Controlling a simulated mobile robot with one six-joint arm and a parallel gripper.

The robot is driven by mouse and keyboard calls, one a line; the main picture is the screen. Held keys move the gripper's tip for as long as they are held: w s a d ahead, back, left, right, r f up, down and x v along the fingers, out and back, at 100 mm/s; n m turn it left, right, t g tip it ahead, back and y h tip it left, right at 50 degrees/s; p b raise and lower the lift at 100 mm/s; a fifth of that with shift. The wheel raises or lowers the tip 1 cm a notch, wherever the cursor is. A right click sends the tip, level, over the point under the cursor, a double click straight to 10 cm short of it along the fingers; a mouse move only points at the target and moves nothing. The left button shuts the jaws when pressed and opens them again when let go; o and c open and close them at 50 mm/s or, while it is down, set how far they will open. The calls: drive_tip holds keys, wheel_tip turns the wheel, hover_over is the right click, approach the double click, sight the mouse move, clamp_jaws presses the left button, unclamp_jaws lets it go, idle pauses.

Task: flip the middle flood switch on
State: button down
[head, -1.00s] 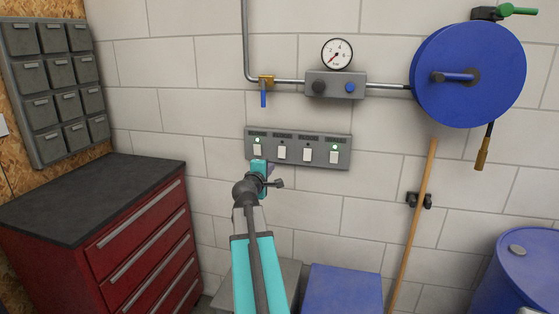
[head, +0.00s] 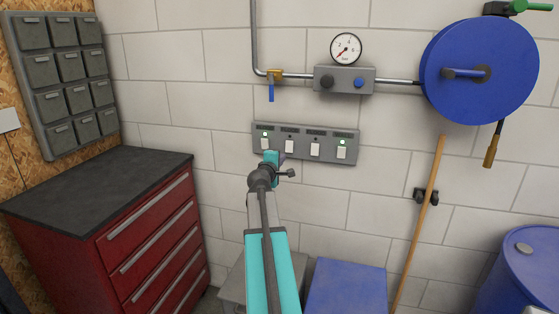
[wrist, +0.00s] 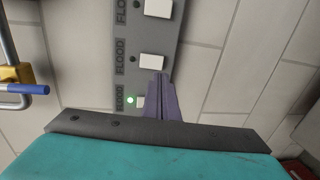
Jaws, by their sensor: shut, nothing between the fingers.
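The grey switch panel (head: 305,157) on the wall carries several white rocker switches in a row. In the wrist view it runs upright, and labels reading FLOOD show. The second switch from the left (head: 289,146) has a dark lamp; it also shows in the wrist view (wrist: 153,62). The leftmost switch (head: 264,144) has a green lamp lit; in the wrist view my fingers partly hide it. My gripper (wrist: 163,78) is shut and empty, its tips just beside the lower edge of the second switch. I cannot tell whether they touch the panel.
A pipe with a yellow valve and blue lever (head: 271,90) and a gauge box (head: 344,79) sit above the panel. A blue hose reel (head: 478,72) and a wooden pole (head: 420,220) are right. A red drawer cabinet (head: 150,235) stands left.

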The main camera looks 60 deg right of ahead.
drive_tip(key=shift+p+x, duration=1.15)
drive_tip(key=shift+x, duration=3.05)
drive_tip(key=shift+w+d+f+b, duration=0.1)
drive_tip(key=shift+d+f+b, duration=0.15)
drive_tip(key=shift+b, duration=1.35)
drive_tip(key=shift+r, duration=0.2)
drive_tip(key=shift+a, duration=0.1)
drive_tip(key=b, duration=0.4)
approach(288, 152)
drive_tip(key=s+a+f, duration=0.2)
drive_tip(key=a, duration=0.4)
drive_tip(key=shift+a+f, duration=0.35)
drive_tip(key=shift+f, duration=0.05)
drive_tip(key=shift+s, duration=0.1)
